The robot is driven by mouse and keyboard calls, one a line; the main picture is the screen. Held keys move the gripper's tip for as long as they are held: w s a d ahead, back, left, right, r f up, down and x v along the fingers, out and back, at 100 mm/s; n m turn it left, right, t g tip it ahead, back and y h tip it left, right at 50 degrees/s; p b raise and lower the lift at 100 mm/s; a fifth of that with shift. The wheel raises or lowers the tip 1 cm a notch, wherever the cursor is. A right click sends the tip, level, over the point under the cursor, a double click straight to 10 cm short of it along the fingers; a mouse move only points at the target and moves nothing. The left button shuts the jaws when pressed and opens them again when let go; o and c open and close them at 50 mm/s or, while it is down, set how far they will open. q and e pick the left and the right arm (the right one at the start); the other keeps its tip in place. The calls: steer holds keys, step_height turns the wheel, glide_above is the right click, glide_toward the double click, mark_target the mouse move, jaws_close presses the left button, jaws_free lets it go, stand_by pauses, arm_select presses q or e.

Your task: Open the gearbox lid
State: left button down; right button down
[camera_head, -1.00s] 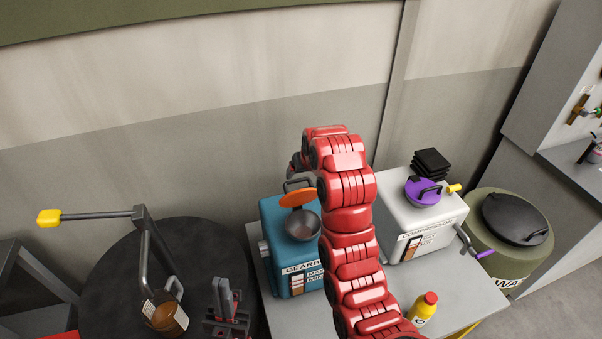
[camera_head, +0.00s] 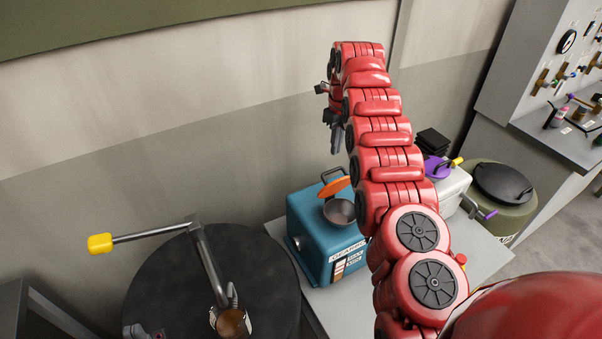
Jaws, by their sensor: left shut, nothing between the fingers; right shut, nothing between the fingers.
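The blue gearbox (camera_head: 308,232) stands on the grey table, its label facing front right. Its orange lid (camera_head: 334,187) is tilted up behind the round metal opening (camera_head: 339,211), so the lid stands open; a dark handle shows at its back. My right gripper (camera_head: 336,138) is raised above and behind the lid, apart from it, shut and empty. My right arm crosses the view right of the gearbox and hides part of its right side. My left gripper (camera_head: 145,333) shows only partly at the bottom edge, far left of the gearbox, shut and empty.
A dark round drum (camera_head: 165,275) stands left, with a yellow-ended lever (camera_head: 150,233) and a brown container (camera_head: 232,322) on it. The white compressor (camera_head: 452,188) with a purple lid (camera_head: 437,167) is partly behind my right arm. A green barrel (camera_head: 505,210) stands far right.

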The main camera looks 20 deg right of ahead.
steer(key=b, duration=0.4)
glide_above(335, 170)
steer(key=s, duration=0.2)
steer(key=shift+m, duration=0.3)
steer(key=f, duration=0.4)
steer(key=a+f, duration=0.1)
steer(key=f, duration=0.1)
steer(key=shift+s, duration=0.1)
step_height(335, 170, down, 4)
steer(key=p, duration=0.2)
steer(key=shift+d+r+p, duration=0.1)
steer(key=shift+r+p, duration=0.05)
steer(key=shift+p, duration=0.25)
steer(key=shift+f, duration=0.25)
steer(key=shift+w, duration=0.2)
steer(key=shift+b, duration=0.3)
steer(key=shift+w, duration=0.15)
